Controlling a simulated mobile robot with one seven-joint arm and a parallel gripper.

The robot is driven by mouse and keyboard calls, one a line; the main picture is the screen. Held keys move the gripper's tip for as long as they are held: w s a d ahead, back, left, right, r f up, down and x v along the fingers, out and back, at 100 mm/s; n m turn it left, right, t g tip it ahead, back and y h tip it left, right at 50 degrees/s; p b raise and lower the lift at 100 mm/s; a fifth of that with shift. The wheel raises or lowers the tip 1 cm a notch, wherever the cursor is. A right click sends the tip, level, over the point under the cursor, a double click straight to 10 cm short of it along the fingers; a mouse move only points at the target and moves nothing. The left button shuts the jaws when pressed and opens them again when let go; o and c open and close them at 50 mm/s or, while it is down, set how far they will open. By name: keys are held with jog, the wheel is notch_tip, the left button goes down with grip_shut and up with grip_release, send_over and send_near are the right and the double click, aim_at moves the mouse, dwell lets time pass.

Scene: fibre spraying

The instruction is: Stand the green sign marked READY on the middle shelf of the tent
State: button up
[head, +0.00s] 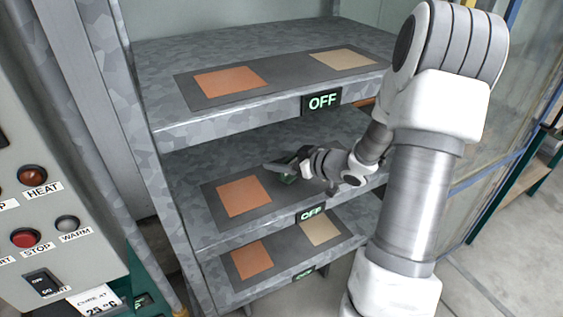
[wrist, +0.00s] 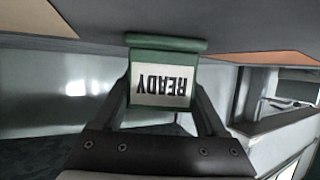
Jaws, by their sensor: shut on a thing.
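The green sign (wrist: 165,113) has a white face marked READY, which reads upside down in the wrist view. My gripper (wrist: 163,90) is shut on it, with one finger at each side. The sign's green base (wrist: 165,43) is close to a grey surface; I cannot tell whether they touch. In the head view my gripper (head: 284,170) is over the middle shelf (head: 196,210), right of its orange square (head: 243,196). Only a small green part of the sign (head: 290,179) shows there; the rest is hidden by my gripper.
The top shelf (head: 165,133) is above my gripper, with an orange and a tan square. The lower shelf (head: 222,290) has the same pair. OFF labels (head: 322,101) sit on the shelf fronts. A control panel (head: 45,200) with buttons stands at the left.

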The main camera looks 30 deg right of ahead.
jog(key=o, duration=1.3)
jog(key=shift+f, duration=0.1)
jog(key=shift+r, duration=0.2)
jog(key=shift+s+d+r, duration=0.1)
jog(key=shift+s+r, duration=0.05)
jog(key=shift+s, duration=0.1)
jog(key=p+v, duration=0.2)
jog(key=v, duration=0.9)
jog(key=shift+s, duration=0.25)
jog(key=shift+d, duration=0.1)
